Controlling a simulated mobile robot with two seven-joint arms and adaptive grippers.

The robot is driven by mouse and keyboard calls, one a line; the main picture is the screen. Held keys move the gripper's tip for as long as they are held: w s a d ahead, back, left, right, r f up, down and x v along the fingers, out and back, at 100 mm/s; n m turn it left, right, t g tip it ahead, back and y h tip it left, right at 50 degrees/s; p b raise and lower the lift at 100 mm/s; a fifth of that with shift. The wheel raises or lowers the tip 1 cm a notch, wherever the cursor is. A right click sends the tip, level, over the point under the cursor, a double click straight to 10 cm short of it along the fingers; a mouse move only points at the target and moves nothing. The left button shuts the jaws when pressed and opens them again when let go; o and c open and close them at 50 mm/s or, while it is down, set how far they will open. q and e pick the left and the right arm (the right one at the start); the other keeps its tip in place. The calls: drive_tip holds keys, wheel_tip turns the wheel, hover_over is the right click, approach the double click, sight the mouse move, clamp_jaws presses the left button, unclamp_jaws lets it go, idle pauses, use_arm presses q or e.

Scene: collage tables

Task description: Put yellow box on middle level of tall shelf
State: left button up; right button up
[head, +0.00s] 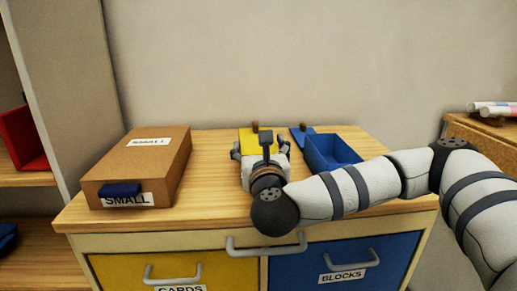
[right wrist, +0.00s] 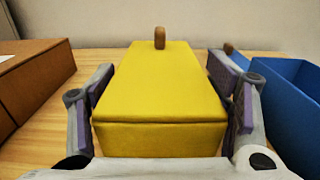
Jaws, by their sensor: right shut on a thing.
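The yellow box (right wrist: 160,90) sits on the wooden top of the cabinet, with a small brown knob on its lid. In the head view only its far part (head: 248,137) shows behind my right gripper (head: 262,150). In the right wrist view my right gripper (right wrist: 165,115) has one finger along each side of the box and is shut on it. The tall shelf (head: 60,85) stands at the left in the head view. A red thing (head: 24,139) is on one of its boards (head: 30,178) and a blue thing is lower down. My left gripper is not in view.
A brown box labelled SMALL (head: 140,165) stands left of the yellow box. An open blue box (head: 333,155) is close on the right, its blue lid (head: 303,134) beside it. The cabinet (head: 80,212) has yellow and blue drawers. Another wooden surface with rolls (head: 492,107) is far right.

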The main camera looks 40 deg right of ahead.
drive_tip(key=shift+r, duration=0.1)
drive_tip(key=shift+f, duration=0.2)
drive_tip(key=o, duration=1.3)
drive_tip(key=shift+c, duration=0.2)
